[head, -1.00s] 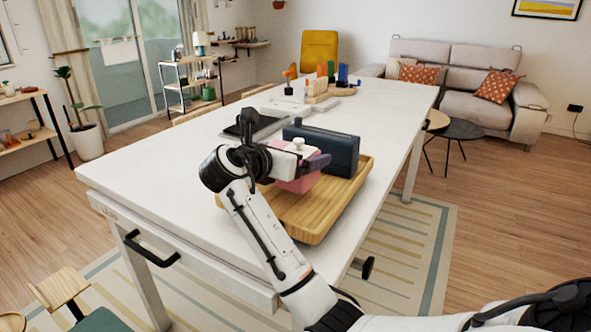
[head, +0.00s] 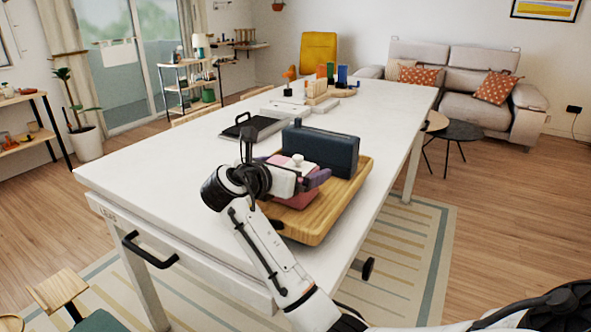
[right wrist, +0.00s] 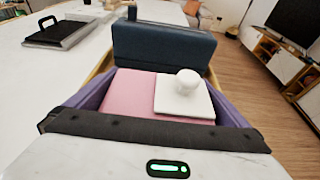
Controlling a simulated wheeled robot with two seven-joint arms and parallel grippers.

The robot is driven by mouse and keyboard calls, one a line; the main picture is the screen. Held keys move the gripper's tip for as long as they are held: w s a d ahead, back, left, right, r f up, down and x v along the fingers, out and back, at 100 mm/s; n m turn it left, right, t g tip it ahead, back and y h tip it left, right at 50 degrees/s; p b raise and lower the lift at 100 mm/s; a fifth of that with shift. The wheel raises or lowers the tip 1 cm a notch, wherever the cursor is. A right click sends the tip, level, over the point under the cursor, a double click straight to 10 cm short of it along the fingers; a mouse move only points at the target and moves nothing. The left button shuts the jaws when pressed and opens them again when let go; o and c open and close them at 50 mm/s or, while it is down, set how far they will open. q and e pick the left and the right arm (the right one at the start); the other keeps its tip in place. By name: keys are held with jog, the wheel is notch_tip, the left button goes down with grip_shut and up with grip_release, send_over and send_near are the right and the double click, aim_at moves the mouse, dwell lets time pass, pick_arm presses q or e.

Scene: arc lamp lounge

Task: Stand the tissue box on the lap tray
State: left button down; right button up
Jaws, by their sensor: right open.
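The pink tissue box (head: 296,199), with a white square top and round knob, sits upright at the left part of the wooden lap tray (head: 314,228). It also shows in the right wrist view (right wrist: 133,91), close in front of the gripper. My right gripper (right wrist: 165,98) is open, with one purple finger on each side of the box. In the head view the right gripper (head: 303,182) partly covers the box, so its underside contact is hard to see. A dark blue case (head: 326,150) stands behind the box on the tray. My left gripper is not in view.
A black clipboard-like item (head: 247,128) lies on the white table (head: 150,165) left of the tray. Colourful upright pieces (head: 326,80) stand at the far end. The table's near left is clear; its right edge runs close to the tray.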

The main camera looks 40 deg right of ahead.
jog(key=v, duration=1.1)
jog(key=shift+a, duration=0.25)
jog(key=shift+s+a+r, duration=0.1)
jog(key=shift+a, duration=0.05)
